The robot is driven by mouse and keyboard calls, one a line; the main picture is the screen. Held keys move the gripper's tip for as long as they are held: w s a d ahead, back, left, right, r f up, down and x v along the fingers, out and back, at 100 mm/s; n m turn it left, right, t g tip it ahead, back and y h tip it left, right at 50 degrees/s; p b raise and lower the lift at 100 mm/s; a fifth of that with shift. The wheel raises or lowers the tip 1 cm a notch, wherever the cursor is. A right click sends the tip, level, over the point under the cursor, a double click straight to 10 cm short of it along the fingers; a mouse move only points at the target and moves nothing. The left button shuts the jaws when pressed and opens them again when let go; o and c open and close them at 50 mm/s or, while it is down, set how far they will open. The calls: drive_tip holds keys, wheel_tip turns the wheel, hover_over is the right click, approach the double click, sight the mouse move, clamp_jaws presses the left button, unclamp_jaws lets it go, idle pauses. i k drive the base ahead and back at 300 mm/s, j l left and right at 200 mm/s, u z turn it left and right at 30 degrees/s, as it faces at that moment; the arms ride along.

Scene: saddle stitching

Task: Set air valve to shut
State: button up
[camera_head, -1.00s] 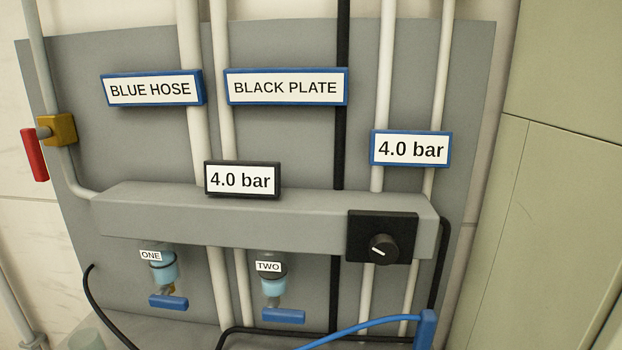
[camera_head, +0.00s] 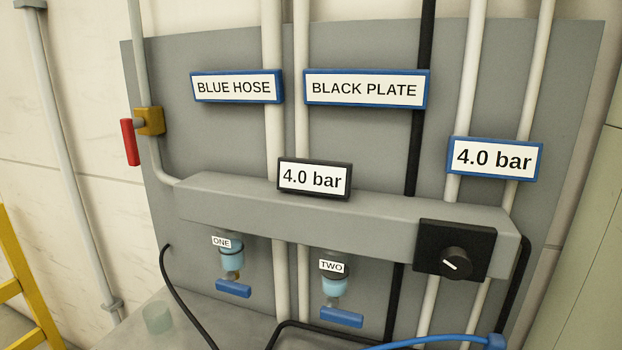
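A red lever handle (camera_head: 130,142) hangs roughly vertical at the left edge of the grey panel. It joins a brass-yellow valve body (camera_head: 150,121) on a thin white pipe, and the lever lies roughly parallel to that pipe. Two small units tagged ONE (camera_head: 221,242) and TWO (camera_head: 331,266) hang under the grey manifold (camera_head: 350,213). Each has a blue handle, one at left (camera_head: 233,288) and one at right (camera_head: 341,317), both about horizontal. No frame marks which of these is the air valve. My gripper is not in view.
A black knob (camera_head: 456,263) sits on the manifold's right end. Signs read BLUE HOSE (camera_head: 236,87), BLACK PLATE (camera_head: 366,90) and 4.0 bar on two plates. A yellow frame (camera_head: 22,280) stands at lower left. Black cables and a blue hose (camera_head: 430,340) run along the bottom.

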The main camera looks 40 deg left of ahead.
sight(128, 126)
drive_tip(key=u, duration=1.7)
